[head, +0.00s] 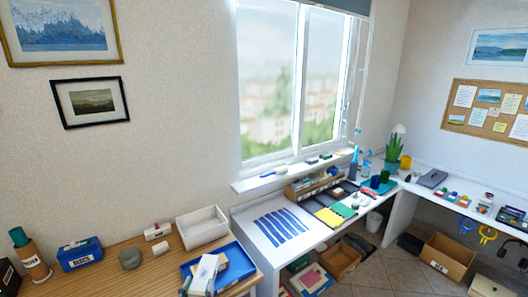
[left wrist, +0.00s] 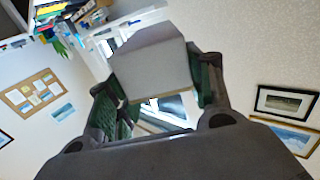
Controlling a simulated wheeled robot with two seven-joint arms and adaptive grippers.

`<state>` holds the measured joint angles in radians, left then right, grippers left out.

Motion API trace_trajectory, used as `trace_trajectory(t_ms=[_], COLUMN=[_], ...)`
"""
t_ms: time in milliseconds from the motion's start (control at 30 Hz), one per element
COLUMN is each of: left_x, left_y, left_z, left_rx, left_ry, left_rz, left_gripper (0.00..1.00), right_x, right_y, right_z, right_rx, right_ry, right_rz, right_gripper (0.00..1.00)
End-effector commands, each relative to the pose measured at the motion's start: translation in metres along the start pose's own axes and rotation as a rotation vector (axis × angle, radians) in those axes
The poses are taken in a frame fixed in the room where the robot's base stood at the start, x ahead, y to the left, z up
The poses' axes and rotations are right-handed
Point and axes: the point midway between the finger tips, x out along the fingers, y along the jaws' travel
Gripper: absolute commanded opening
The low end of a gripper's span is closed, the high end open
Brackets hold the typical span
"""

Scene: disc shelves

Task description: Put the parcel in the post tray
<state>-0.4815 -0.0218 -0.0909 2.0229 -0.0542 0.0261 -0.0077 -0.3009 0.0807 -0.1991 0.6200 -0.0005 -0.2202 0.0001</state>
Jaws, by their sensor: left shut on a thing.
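The parcel is a pale box (head: 206,271), seen in the head view at the bottom, in front of or over the blue tray (head: 243,258). I cannot tell whether it touches the tray. My left gripper (head: 190,284) shows only in small part there, at the picture's bottom edge. In the left wrist view the parcel (left wrist: 150,62) is a plain grey box between the green-padded fingers of my left gripper (left wrist: 160,85), which is shut on it. A white open tray (head: 202,228) stands behind the blue one. No label shows on either tray. My right gripper is not in view.
The wooden table (head: 125,262) also bears a grey round thing (head: 131,258), a small red-and-white box (head: 157,231), a blue labelled box (head: 80,254) and a brown bottle (head: 30,257). A white desk (head: 245,225) with a striped blue patch stands to the right.

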Motion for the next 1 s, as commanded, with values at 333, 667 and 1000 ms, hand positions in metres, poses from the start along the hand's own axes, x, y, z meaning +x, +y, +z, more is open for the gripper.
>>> trace_trajectory(t_ms=[333, 667, 1000], left_x=[-0.022, -0.022, -0.021], left_y=[-0.017, -0.017, -0.017], left_z=[0.007, 0.008, 0.008], left_rx=[0.000, 0.000, 0.000], left_ry=[0.000, 0.001, 0.002], left_rz=[-0.071, -0.072, -0.071], left_gripper=[0.19, 0.19, 0.19], right_x=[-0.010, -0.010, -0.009], right_y=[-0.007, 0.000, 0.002], right_z=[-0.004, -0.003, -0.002], right_rx=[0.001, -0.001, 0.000], right_ry=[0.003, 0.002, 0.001], right_rz=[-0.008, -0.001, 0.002], right_gripper=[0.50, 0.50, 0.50])
